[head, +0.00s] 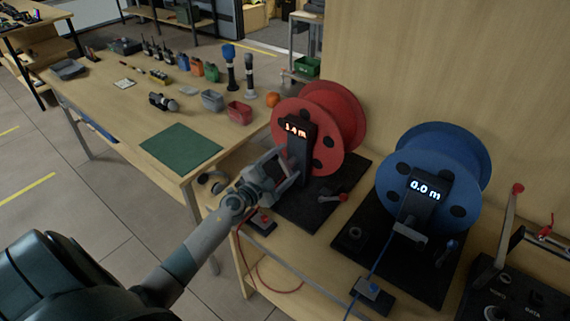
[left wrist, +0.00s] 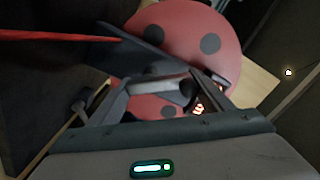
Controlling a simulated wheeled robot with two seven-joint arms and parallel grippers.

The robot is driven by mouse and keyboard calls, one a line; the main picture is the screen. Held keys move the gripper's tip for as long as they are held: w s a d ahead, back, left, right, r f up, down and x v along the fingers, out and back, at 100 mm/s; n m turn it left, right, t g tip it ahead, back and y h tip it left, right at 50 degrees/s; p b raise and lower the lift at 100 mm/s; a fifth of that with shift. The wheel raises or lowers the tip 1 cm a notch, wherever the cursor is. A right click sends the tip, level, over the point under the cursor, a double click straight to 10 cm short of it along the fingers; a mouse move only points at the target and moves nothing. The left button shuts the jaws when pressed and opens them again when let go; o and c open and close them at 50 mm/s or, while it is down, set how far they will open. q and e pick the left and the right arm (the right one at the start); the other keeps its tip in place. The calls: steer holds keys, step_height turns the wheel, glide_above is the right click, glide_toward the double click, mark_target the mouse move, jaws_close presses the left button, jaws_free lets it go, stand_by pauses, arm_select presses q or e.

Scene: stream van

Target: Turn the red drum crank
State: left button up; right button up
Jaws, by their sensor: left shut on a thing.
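The red drum (head: 335,108) stands on a dark base, with a black post in front of it whose lit display (head: 296,130) reads about 1.4 m; the first digit is hard to read. My left gripper (head: 281,168) is at the front of this post. In the left wrist view it (left wrist: 160,90) is shut on a pale grey bar, which looks like the red drum's crank handle (left wrist: 158,86). The drum face (left wrist: 185,40) with dark round holes is behind it. In the head view the fingers hide most of the crank. My right gripper is not in view.
A blue drum (head: 440,160) reading 0.0 m stands to the right. A red-knobbed lever (head: 340,197) sits on the red drum's base. A red cable (head: 258,268) hangs below the gripper. A wooden table (head: 110,110) with a green mat (head: 180,147) is at left.

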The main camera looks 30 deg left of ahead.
arm_select(q)
steer(key=shift+m, duration=0.4)
steer(key=shift+d+m, duration=0.25)
steer(key=shift+m, duration=0.95)
steer(key=m, duration=0.2)
steer(key=shift+s+d+f+m, duration=0.1)
steer(key=shift+d+f+m, duration=0.05)
steer(key=shift+m, duration=0.25)
steer(key=m, duration=0.6)
steer(key=shift+d+f+b, duration=0.25)
steer(key=shift+d+b, duration=0.05)
steer(key=shift+d, duration=0.1)
steer(key=m, duration=0.4)
steer(key=m+b, duration=0.1)
steer(key=m, duration=0.1)
steer(key=shift+d+f+m, duration=0.2)
steer(key=shift+f+m, duration=0.1)
steer(key=shift+f, duration=0.05)
steer(key=m, duration=0.4)
steer(key=shift+f, duration=0.25)
steer(key=shift+f+m, duration=0.1)
steer(key=shift+m, duration=1.2)
steer(key=shift+a, duration=0.1)
steer(key=o, duration=1)
